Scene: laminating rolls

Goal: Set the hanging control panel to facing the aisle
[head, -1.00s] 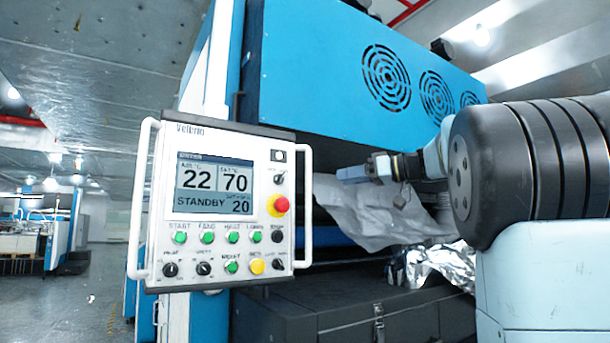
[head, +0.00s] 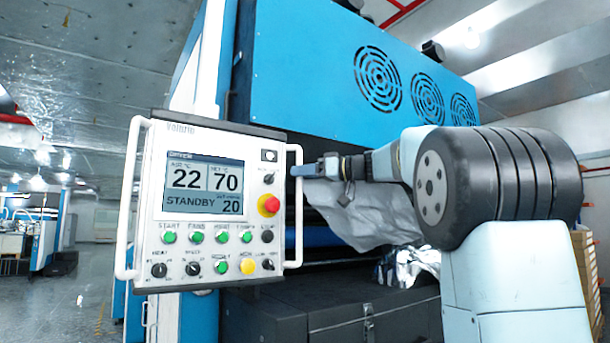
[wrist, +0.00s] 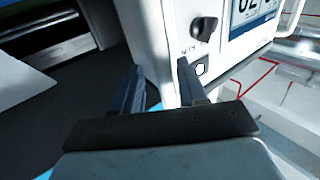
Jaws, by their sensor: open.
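The hanging control panel (head: 212,215) is a white box with a screen, buttons, a red knob and a white bar handle on each side. Its front faces my head camera, turned slightly. My gripper (head: 304,171) is at the panel's right handle (head: 293,225), near its upper part. In the wrist view, my gripper (wrist: 160,78) is open, with two dark fingers pointing at the white side of the panel (wrist: 185,18). A white strip shows between the fingers. I cannot tell whether it is the handle or whether the fingers touch it.
A large blue machine (head: 330,60) with round vents stands behind the panel. Grey sheet material (head: 360,215) and crumpled foil (head: 410,265) lie behind my arm. A dark case (head: 330,318) is below. Open floor (head: 60,310) lies at the left.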

